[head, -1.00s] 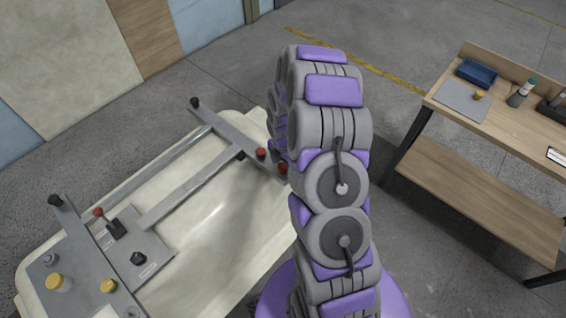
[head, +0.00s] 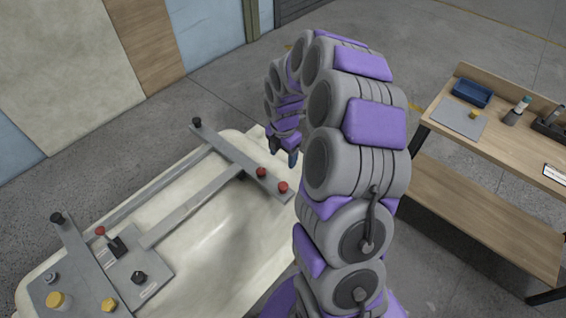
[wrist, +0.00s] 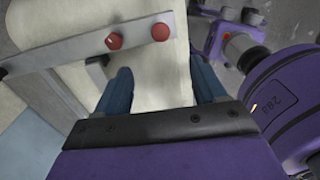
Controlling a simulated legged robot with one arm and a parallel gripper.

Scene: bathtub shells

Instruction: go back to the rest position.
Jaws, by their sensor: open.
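My gripper (head: 284,155) hangs at the end of my curled arm, above the far right end of the cream bathtub shell (head: 215,245). In the wrist view my gripper (wrist: 165,88) shows two blue fingers spread apart with nothing between them. The shell's pale surface (wrist: 155,65) lies below the fingers. Two red knobs on the grey crossbar (head: 235,160) sit just left of the gripper; in the wrist view they are the left red knob (wrist: 114,41) and the right red knob (wrist: 160,32). The gripper is apart from them.
A metal frame with a lever plate (head: 125,265), black knobs and yellow caps (head: 60,301) lies on the shell. A wooden workbench (head: 500,150) stands at the right with a blue tray (head: 472,93), a grey mat (head: 458,118) and a bottle (head: 516,112). Floor behind the shell is clear.

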